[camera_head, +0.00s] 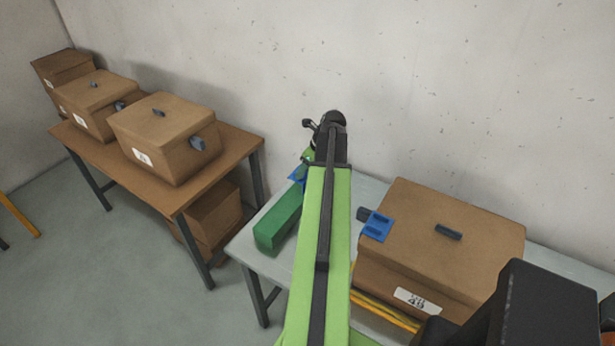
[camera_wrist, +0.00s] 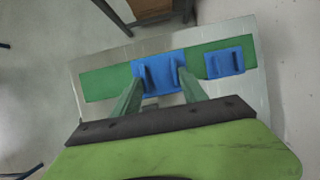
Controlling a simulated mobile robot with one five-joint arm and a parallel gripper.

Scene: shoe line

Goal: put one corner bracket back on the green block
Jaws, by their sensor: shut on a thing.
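The green block (camera_head: 279,222) lies along the grey table; its near end shows left of my arm. In the wrist view the block (camera_wrist: 107,82) runs across the picture. My gripper (camera_wrist: 162,76) is shut on a blue corner bracket (camera_wrist: 160,84), which overlaps the block's middle. I cannot tell whether it touches the block. A second blue bracket (camera_wrist: 224,62) sits on the block, right of the held one. A third blue bracket (camera_head: 377,226) is on the upper left edge of the large cardboard box. In the head view my arm hides much of the block.
The large cardboard box (camera_head: 440,258) stands on the grey table (camera_head: 252,250), right of my arm. A brown table (camera_head: 217,161) at the left holds several cardboard boxes, with another box (camera_head: 212,222) below it. A wall stands close behind. Bare tabletop surrounds the block.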

